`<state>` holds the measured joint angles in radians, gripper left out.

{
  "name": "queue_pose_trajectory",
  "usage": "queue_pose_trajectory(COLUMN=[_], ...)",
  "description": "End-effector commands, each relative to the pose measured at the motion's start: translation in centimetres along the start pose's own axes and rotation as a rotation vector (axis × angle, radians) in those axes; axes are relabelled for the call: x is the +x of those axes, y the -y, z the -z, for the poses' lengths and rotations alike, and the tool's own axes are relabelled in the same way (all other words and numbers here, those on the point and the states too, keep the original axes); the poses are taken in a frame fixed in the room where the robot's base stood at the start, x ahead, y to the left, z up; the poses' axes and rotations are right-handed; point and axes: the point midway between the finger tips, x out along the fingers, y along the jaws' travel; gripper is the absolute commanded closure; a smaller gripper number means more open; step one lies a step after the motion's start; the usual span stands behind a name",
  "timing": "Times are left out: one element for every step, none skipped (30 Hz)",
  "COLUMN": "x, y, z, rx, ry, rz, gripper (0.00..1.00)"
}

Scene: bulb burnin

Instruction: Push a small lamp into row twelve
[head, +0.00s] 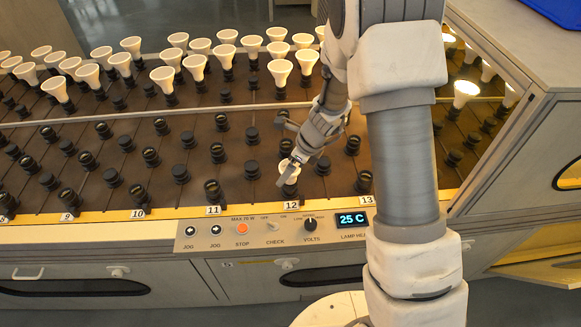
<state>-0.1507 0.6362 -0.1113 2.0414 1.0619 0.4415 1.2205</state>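A small white lamp (291,171) is at the front end of row twelve, just behind the row tag marked 12 (291,205). A dark socket (290,189) shows directly below it. My gripper (285,174) reaches down from the upper right, and its fingertips are at the lamp, overlapping it in the picture. I cannot tell whether the fingers hold the lamp or only touch it, nor how deep the lamp sits. Other black sockets (251,136) of the row behind it look empty.
Several larger white lamps (196,65) stand in the back rows. A lit lamp (465,90) glows at the right by the wooden side housing (520,75). A control panel (275,229) with a "25 C" display (352,219) lies along the front edge. My arm hides part of row thirteen.

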Motion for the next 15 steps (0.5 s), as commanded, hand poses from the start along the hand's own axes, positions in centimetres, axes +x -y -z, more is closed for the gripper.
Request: queue_pose_trajectory(x=[0.0, 0.0, 0.0, -0.1, -0.2, -0.5, -0.8, -1.1, -1.7, -2.3, -2.9, -3.8, -4.5, -5.3, -6.3], y=[0.0, 0.0, 0.0, 0.0, 0.0, 0.0, 0.0, 0.0, 0.0, 0.0, 0.0, 0.0, 0.1, 0.1, 0.1], z=[0.0, 0.0, 0.0, 0.0, 0.0, 0.0, -0.1, -0.1, -0.1, -0.2, -0.2, -0.2, -0.2, -0.2, -0.3], rx=[0.000, 0.000, 0.000, 0.000, 0.000, 0.000, 0.001, 0.001, 0.000, -0.001, -0.001, 0.000, -0.001, -0.001, -0.002], ry=[0.000, 0.000, 0.000, 0.000, 0.000, 0.000, 0.001, 0.001, 0.001, 0.001, 0.001, 0.002, 0.002, 0.002, 0.002], rz=[0.000, 0.000, 0.000, 0.000, 0.000, 0.000, 0.001, 0.001, 0.002, 0.002, 0.002, 0.003, 0.003, 0.003, 0.004], gripper=[0.00, 0.00, 0.00, 0.00, 0.00, 0.00, 0.00, 0.00, 0.00, 0.00, 0.00, 0.00, 0.00, 0.00, 0.00])
